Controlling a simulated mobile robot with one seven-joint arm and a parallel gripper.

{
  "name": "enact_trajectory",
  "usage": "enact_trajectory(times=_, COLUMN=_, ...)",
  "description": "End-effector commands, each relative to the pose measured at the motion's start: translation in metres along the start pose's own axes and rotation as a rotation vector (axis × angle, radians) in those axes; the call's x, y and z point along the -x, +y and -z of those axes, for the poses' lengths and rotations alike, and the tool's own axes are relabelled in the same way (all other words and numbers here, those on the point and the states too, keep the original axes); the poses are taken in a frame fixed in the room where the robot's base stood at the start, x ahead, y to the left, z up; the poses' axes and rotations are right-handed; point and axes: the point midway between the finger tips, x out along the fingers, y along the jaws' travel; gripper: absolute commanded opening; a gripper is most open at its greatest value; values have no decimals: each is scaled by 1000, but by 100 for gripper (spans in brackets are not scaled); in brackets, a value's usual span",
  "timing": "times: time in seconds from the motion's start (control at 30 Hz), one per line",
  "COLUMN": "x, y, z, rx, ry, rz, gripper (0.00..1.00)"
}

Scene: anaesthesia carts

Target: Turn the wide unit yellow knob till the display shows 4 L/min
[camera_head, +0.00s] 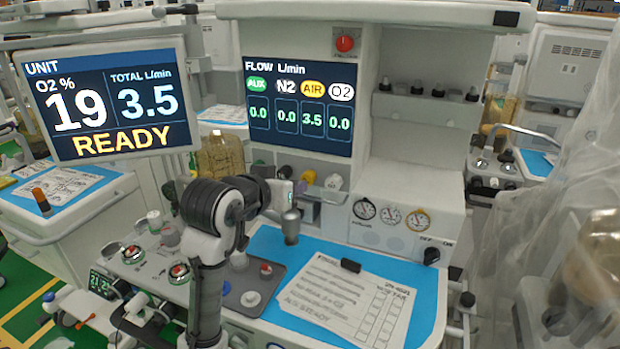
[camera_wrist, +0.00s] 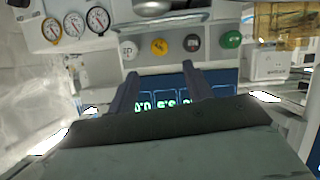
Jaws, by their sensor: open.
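The yellow knob (camera_head: 308,177) is on the wide unit under its flow display (camera_head: 298,108). The display reads 3.5 under AIR and 0.0 under AUX, N2 and O2. In the wrist view, which looks upside down, the yellow knob (camera_wrist: 159,46) sits between a white and a grey knob. My gripper (camera_wrist: 160,72) is open and empty, its two fingers pointing toward the knob row. The yellow knob appears just beyond and between the fingertips, apart from them. In the head view my wrist (camera_head: 282,193) is just below and left of the yellow knob.
A white knob (camera_head: 333,182) and a grey knob (camera_wrist: 192,43) flank the yellow one; a green knob (camera_wrist: 231,39) is farther along. Gauges (camera_head: 390,215) are to the right. A left monitor (camera_head: 108,98) shows total 3.5 and READY. A paper sheet (camera_head: 345,298) lies on the blue worktop.

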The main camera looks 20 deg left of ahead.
Motion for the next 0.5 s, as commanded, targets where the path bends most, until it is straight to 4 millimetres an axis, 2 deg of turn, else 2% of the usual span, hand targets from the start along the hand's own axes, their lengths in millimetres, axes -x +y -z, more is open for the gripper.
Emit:
enact_trajectory(times=0.1, x=-27, y=1, z=2, rx=0, ry=-3, rz=-3, gripper=51)
enact_trajectory(times=0.3, x=-67, y=1, z=2, rx=0, ry=-2, rz=-2, gripper=51)
enact_trajectory(times=0.5, x=-93, y=1, z=1, rx=-2, ry=0, rz=-2, gripper=51)
